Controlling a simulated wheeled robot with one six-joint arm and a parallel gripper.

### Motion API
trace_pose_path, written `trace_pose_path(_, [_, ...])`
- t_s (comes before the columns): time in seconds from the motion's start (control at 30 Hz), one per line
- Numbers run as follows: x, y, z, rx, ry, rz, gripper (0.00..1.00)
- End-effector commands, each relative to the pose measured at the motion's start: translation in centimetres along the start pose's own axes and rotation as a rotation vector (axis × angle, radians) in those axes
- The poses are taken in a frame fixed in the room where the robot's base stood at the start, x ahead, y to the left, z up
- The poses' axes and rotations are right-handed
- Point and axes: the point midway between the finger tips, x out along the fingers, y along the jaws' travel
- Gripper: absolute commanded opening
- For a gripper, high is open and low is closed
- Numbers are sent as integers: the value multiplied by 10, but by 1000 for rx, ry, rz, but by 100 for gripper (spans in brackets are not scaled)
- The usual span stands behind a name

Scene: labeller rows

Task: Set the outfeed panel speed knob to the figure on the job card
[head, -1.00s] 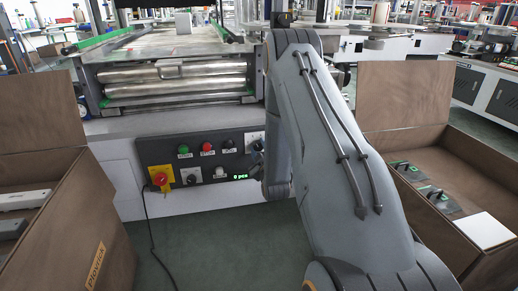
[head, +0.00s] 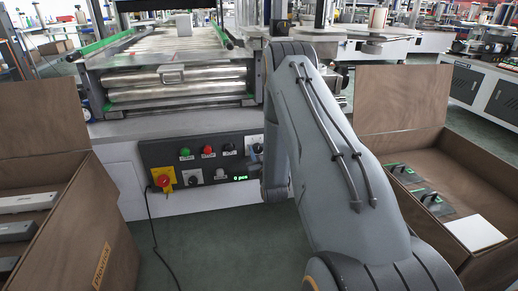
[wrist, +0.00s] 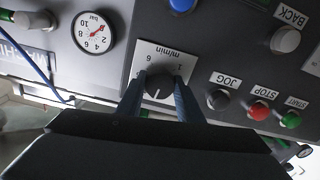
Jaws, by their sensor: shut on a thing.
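The speed knob (wrist: 158,84) is dark and round, on a white plate marked m/min (wrist: 165,60), which appears upside down in the wrist view. A pale pointer line on it points toward the bottom of that picture. My gripper (wrist: 158,88) has one finger on each side of the knob and is shut on it. Some dial figures are covered or too small to read. In the head view the outfeed panel (head: 208,178) is dark, and its upper right plate (head: 252,137) is partly hidden by my gripper and arm. I cannot make out a job card.
START, STOP and JOG buttons (wrist: 219,99) sit beside the knob. Open brown boxes stand left (head: 104,215) and right (head: 395,100). A cable hangs below the panel.

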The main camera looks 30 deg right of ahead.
Motion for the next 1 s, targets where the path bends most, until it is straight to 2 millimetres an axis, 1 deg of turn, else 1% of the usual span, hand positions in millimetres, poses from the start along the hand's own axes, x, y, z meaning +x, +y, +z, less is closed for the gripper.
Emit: trace_pose_path(1.0, [-1, 0, 0, 964, -3, 1, 11])
